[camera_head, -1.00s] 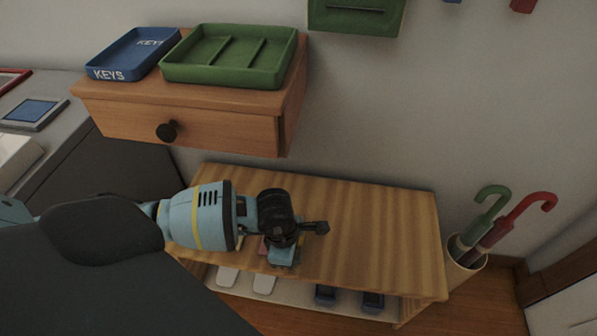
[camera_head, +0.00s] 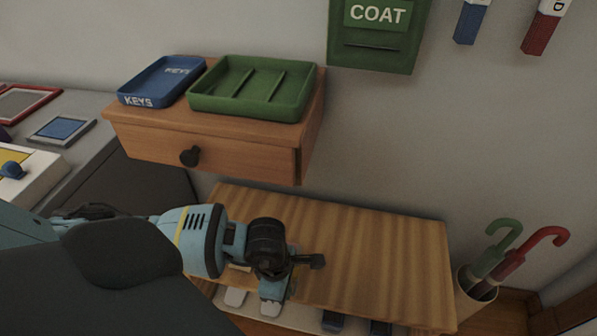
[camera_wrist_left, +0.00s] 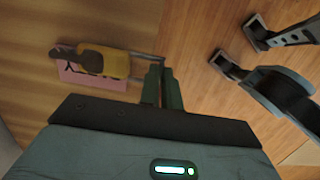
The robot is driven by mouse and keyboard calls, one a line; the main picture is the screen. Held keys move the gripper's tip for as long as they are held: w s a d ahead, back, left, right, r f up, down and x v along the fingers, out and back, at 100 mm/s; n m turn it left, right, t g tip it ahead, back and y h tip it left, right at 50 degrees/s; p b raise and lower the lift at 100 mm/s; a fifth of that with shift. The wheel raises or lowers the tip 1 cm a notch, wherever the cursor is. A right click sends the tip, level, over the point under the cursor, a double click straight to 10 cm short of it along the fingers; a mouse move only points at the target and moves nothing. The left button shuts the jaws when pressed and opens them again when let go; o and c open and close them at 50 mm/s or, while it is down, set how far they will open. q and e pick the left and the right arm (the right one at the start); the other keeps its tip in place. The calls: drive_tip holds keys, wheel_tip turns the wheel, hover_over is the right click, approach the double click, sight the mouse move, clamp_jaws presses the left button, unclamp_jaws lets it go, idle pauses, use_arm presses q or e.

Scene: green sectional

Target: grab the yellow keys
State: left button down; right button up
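The yellow keys (camera_wrist_left: 116,65) show in the left wrist view above a pink tag (camera_wrist_left: 75,73) with dark lettering, over the wooden bench top. Their thin metal part reaches right to the fingertips of my left gripper (camera_wrist_left: 163,68). The two fingers are close together and appear shut on that metal part; the exact contact is small and partly hidden. In the head view my left gripper (camera_head: 270,283) is low over the front of the bench (camera_head: 375,250), and its arm hides most of the keys.
Above the bench is a wooden drawer unit (camera_head: 235,150) with a blue tray (camera_head: 138,100) marked KEYS and a green tray (camera_head: 230,105). Umbrellas (camera_head: 515,255) stand at the right. Slippers (camera_head: 235,297) lie under the bench, whose right part is clear.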

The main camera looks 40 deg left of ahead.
use_arm(q)
drive_tip(key=s+a+r+p, duration=0.1)
drive_tip(key=s, duration=0.9)
drive_tip(key=shift+s+a, duration=0.15)
drive_tip(key=shift+s, duration=0.25)
use_arm(e)
drive_tip(key=shift+w+a+r, duration=0.1)
drive_tip(key=shift+w+r, duration=0.5)
drive_tip(key=shift+r, duration=0.15)
drive_tip(key=shift+s, duration=0.15)
